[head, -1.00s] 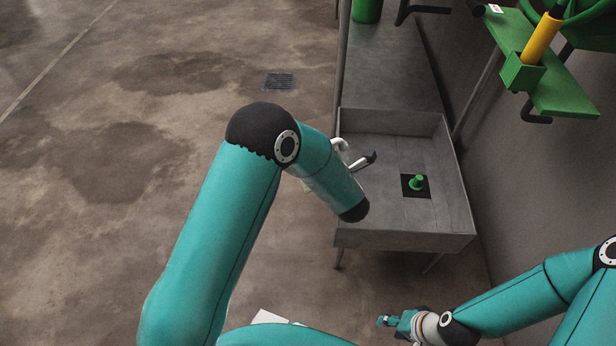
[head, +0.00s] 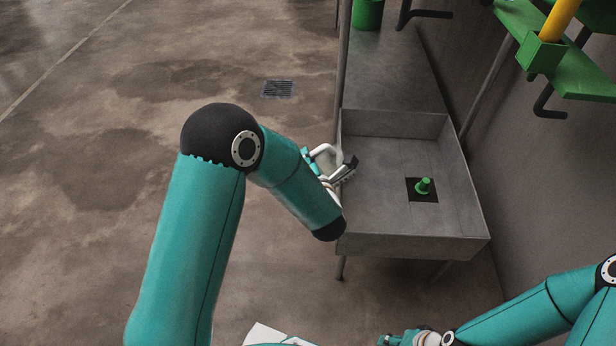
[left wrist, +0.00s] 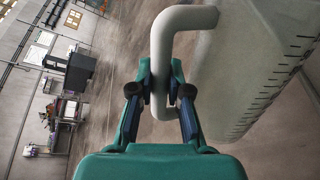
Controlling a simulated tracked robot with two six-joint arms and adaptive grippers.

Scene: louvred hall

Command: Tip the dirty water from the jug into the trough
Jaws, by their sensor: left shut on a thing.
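The grey trough (head: 415,245) stands right of centre in the head view, with a green plug (head: 424,186) on a dark square in its floor. My left gripper (head: 345,168) is at the trough's left edge, partly hidden by my forearm. In the left wrist view my left gripper (left wrist: 160,90) is shut on the white handle (left wrist: 185,18) of the jug. The jug's pale, graduated body (left wrist: 240,70) fills the right side there. Its mouth and the water are not visible, and I cannot tell its tilt. My right gripper (head: 385,341) is cut off at the bottom edge.
A grey counter (head: 393,75) with a green container (head: 367,14) adjoins the trough's far end. A green shelf (head: 590,80) with a yellow cylinder (head: 561,18) overhangs at upper right. A floor drain (head: 278,89) lies in open floor to the left.

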